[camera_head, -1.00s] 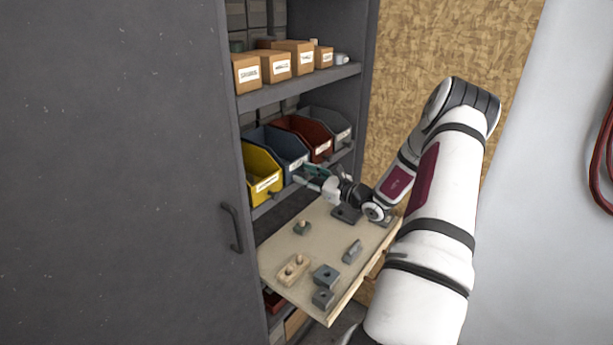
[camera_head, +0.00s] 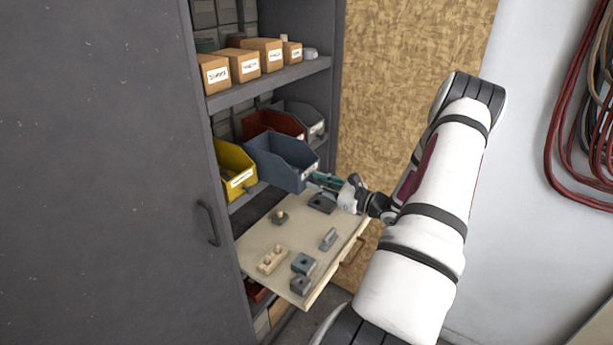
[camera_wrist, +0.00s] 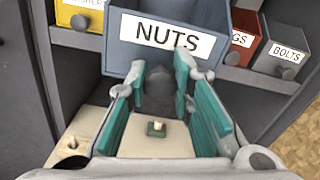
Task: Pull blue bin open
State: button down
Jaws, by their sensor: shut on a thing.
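The blue bin (camera_head: 275,160) sticks out from its shelf, past the front of its neighbours. In the wrist view its front (camera_wrist: 130,52) carries a "NUTS" label, with a knob (camera_wrist: 158,82) below the label. My gripper (camera_head: 315,182) is at the front of the bin, its teal fingers on either side of the knob in the wrist view (camera_wrist: 160,85). It is shut on the knob; the exact contact is partly hidden by the fingers.
A yellow bin (camera_head: 232,166) stands left of it, a red bin (camera_head: 268,122) and a grey bin (camera_head: 303,116) right. A pull-out board (camera_head: 265,235) with several small blocks lies below. The dark cabinet door (camera_head: 100,170) stands at left.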

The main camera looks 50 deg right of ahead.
jog(key=c, duration=1.4)
grip_release()
jog(key=shift+o, duration=0.2)
jog(key=shift+s, duration=0.1)
jog(key=s+d, duration=0.1)
jog(key=s, duration=1)
jog(key=shift+s, duration=0.4)
jog(key=shift+w, duration=0.1)
